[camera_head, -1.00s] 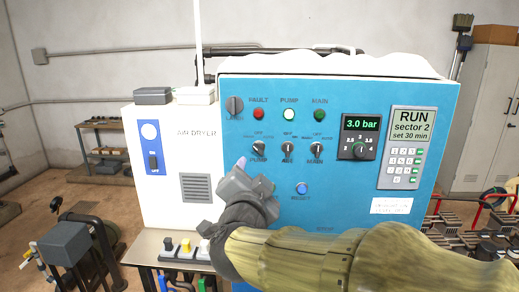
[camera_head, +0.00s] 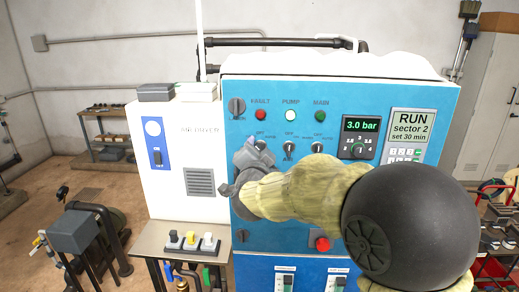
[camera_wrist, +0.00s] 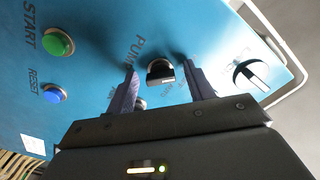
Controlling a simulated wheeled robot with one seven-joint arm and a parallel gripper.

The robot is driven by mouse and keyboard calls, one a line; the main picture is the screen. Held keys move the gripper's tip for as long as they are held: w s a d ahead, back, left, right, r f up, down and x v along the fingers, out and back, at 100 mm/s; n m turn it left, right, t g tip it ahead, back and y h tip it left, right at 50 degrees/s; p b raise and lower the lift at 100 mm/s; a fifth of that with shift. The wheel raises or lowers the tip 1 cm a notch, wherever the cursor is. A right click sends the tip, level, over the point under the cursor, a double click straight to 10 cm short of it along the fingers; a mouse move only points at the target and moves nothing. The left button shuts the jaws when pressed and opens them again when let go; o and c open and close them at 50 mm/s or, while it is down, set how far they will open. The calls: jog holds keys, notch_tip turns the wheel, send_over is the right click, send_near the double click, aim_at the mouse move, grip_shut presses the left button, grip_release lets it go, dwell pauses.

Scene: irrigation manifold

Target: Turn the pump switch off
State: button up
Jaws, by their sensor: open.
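The pump switch is a black rotary knob on the blue panel (camera_head: 400,90), at the left of a row of three. In the wrist view the pump switch (camera_wrist: 160,72) sits between my two fingertips, next to the "PUMP" lettering, with a pale mark on its face. I cannot tell which position it points to. My gripper (camera_wrist: 160,80) is open, one finger on each side of the knob, and I see no clear contact. In the head view my gripper (camera_head: 247,155) is at the panel and partly covers the switch. The pump lamp (camera_head: 292,115) looks pale and lit.
Two similar knobs, including the aux knob (camera_head: 289,147), are close to the right. A larger rotary switch (camera_wrist: 250,75) is nearby. A green start button (camera_wrist: 58,43) and blue reset button (camera_wrist: 53,93) are on the panel. The white air dryer (camera_head: 185,160) stands left.

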jog(key=shift+c, duration=0.4)
jog(key=c, duration=0.9)
jog(key=shift+f+m+b, duration=0.15)
jog(key=shift+m+b, duration=0.25)
jog(key=shift+b, duration=0.45)
jog(key=shift+m+b, duration=4)
jog(key=shift+b, duration=0.85)
